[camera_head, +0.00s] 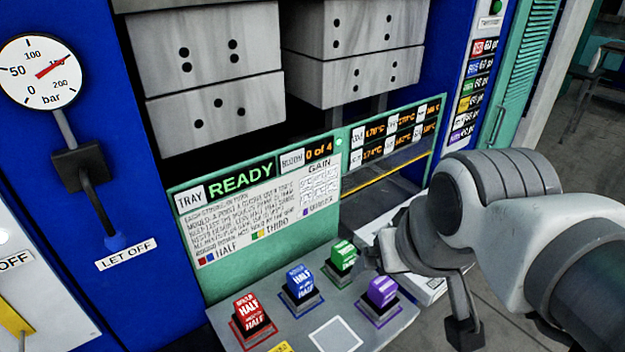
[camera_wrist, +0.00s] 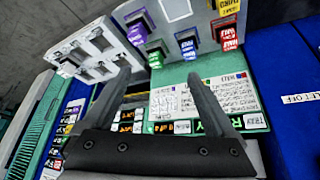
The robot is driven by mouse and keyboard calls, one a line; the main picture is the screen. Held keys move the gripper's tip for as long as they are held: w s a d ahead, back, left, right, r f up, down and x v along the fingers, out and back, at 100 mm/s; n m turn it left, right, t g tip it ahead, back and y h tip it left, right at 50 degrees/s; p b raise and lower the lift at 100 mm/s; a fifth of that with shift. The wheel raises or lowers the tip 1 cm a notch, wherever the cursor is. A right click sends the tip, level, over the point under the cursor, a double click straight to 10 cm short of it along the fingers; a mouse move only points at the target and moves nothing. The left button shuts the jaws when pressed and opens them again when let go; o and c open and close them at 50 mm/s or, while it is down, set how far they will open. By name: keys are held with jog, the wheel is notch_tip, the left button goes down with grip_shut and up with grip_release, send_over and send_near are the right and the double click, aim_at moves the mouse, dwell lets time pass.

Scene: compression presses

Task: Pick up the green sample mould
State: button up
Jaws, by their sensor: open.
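The green sample mould (camera_head: 343,255) sits upright on its dark square stand on the grey shelf, between the blue mould (camera_head: 299,283) and the purple mould (camera_head: 382,291). My gripper (camera_head: 376,256) is just to the right of the green mould in the head view, partly hidden by my own wrist. In the wrist view my gripper (camera_wrist: 159,76) is open and empty, its two fingers spread wide. The green mould (camera_wrist: 155,52) shows beyond the fingertips, roughly in line with the gap and slightly left of its middle. Contact cannot be seen.
The red mould (camera_head: 251,316) stands at the shelf's left, near an empty pale square (camera_head: 335,335). A yellow mould (camera_wrist: 228,7) is cut off in the wrist view. A white tray with several cavities (camera_wrist: 72,54) lies beside the shelf. The green sign panel (camera_head: 235,270) rises behind.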

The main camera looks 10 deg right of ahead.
jog(key=w, duration=0.1)
jog(key=m+g+p, duration=0.5)
jog(key=m+g, duration=0.1)
jog(key=m, duration=0.6)
send_over(344, 247)
jog(key=s, duration=0.1)
notch_tip(344, 247, down, 10)
notch_tip(344, 247, down, 11)
jog(key=shift+a+f, duration=0.1)
jog(key=shift+w+f+p, duration=0.1)
jog(key=shift+w+f, duration=0.05)
jog(key=shift+f, duration=0.75)
jog(key=shift+w+f+p, duration=0.1)
jog(key=shift+w+f, duration=0.1)
jog(key=shift+f, duration=0.7)
jog(key=shift+w+f+p, duration=0.1)
jog(key=shift+w+f, duration=0.05)
jog(key=shift+f, duration=0.75)
grip_shut()
jog(key=shift+r, duration=0.1)
